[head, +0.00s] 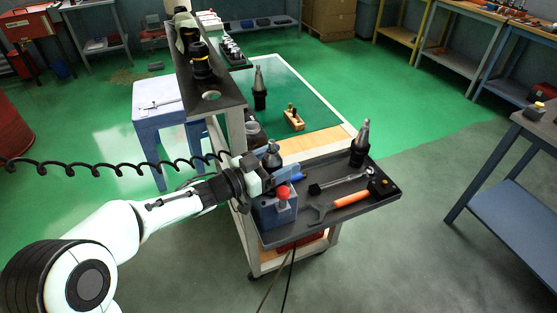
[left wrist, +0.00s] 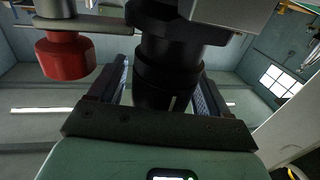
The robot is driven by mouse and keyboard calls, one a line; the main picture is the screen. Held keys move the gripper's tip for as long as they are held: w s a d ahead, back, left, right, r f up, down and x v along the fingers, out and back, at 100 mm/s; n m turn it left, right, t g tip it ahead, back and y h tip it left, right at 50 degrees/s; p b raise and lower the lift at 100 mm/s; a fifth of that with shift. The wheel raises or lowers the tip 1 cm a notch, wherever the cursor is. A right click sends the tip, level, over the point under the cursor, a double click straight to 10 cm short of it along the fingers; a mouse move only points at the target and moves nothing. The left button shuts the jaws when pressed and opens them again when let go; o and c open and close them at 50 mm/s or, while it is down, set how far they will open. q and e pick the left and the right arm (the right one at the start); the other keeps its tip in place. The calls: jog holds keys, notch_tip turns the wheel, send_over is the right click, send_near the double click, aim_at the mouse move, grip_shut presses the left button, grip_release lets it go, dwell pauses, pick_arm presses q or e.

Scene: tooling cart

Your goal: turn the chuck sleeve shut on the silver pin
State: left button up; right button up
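A dark chuck (head: 272,155) stands upright on a blue fixture (head: 268,212) at the left end of the cart's dark tray. In the left wrist view its black sleeve (left wrist: 168,80) fills the middle. My left gripper (head: 262,174) reaches it from the left. Its two fingers (left wrist: 165,88) stand on either side of the sleeve, with a narrow gap showing on the left side. It looks open around the sleeve; contact on the right side is hidden. I cannot make out the silver pin. My right gripper is out of view.
A red knob (head: 283,192) is close beside the fingers and also shows in the left wrist view (left wrist: 65,57). A coiled black cable (head: 110,168) hangs behind my arm.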

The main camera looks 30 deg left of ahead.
pick_arm(q)
jog(key=c, duration=0.9)
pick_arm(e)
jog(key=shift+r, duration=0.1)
pick_arm(q)
jog(key=shift+m+g+h+p, duration=0.5)
jog(key=shift+m+h+p, duration=0.2)
jog(key=shift+h+p, duration=0.35)
jog(key=m+g+h+p, duration=0.1)
jog(key=g+p, duration=0.1)
jog(key=m+g+h+p, duration=0.4)
jog(key=shift+s+d+r+g+h, duration=0.1)
jog(key=shift+s+d+g+h, duration=0.15)
jog(key=shift+s+d+g, duration=0.1)
jog(key=shift+s+m+g+h+p, duration=0.2)
jog(key=shift+m+g+h+p, duration=0.65)
jog(key=shift+m+g, duration=0.65)
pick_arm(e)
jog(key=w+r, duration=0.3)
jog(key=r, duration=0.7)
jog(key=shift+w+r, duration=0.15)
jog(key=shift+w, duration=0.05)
pick_arm(q)
jog(key=shift+d, duration=0.1)
jog(key=o, duration=1)
jog(key=shift+c, duration=0.2)
